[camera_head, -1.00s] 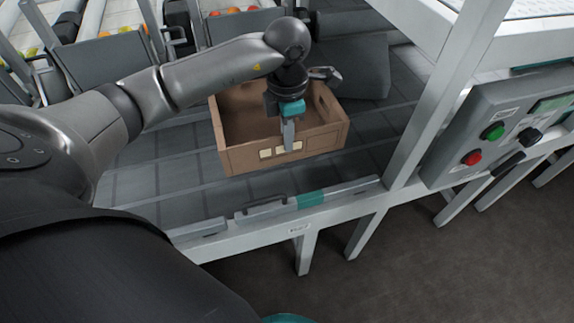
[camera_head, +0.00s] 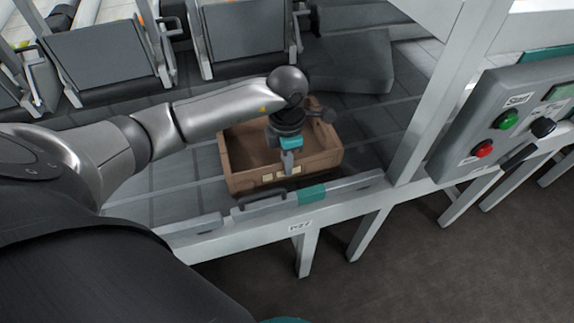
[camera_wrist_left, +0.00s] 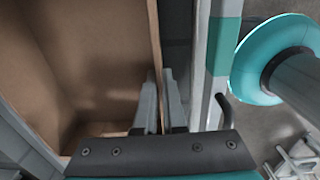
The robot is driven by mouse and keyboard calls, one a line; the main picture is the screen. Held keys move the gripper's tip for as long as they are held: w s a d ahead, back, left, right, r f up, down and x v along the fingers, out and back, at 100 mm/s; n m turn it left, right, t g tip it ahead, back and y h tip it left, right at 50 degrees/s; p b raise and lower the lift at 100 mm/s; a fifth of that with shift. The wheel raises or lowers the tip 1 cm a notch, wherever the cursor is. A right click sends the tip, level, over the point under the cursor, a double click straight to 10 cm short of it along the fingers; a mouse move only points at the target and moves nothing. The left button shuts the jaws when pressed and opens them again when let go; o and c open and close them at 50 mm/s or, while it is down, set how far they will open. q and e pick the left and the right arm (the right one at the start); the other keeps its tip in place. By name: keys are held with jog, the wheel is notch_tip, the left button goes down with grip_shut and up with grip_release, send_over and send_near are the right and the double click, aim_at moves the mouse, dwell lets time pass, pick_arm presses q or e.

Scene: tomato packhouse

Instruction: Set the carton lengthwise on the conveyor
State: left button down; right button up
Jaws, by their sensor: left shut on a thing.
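The brown open-topped carton (camera_head: 247,183) is at the conveyor (camera_head: 180,181), close behind its front rail. Its near wall runs roughly along the rail, with pale label patches. My left gripper (camera_head: 289,168) is shut on this near wall, right of its middle. In the left wrist view, the fingers (camera_wrist_left: 161,105) lie on either side of the carton wall (camera_wrist_left: 153,35), and the carton inside looks empty. I cannot tell whether the carton's base touches the belt. My arm hides part of the carton's far side. My right gripper is not in view.
The front rail (camera_head: 350,187) has a black handle and a teal section. A white post (camera_head: 425,110) and a control box (camera_head: 470,110) with green and red buttons stand at the right. Grey chute panels (camera_head: 105,62) line the back. Bare belt lies left of the carton.

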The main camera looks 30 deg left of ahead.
pick_arm(q)
jog(key=shift+f, duration=0.2)
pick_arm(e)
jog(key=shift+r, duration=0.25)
pick_arm(q)
jog(key=c, duration=1.4)
grip_release()
jog(key=o, duration=0.4)
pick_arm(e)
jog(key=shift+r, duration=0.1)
pick_arm(q)
jog(key=shift+r, duration=0.1)
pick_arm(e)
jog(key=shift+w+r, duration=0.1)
pick_arm(q)
notch_tip(320, 180, up, 10)
jog(key=p, duration=0.4)
jog(key=shift+r, duration=0.15)
jog(key=shift+r+p, duration=0.45)
jog(key=shift+r, duration=0.45)
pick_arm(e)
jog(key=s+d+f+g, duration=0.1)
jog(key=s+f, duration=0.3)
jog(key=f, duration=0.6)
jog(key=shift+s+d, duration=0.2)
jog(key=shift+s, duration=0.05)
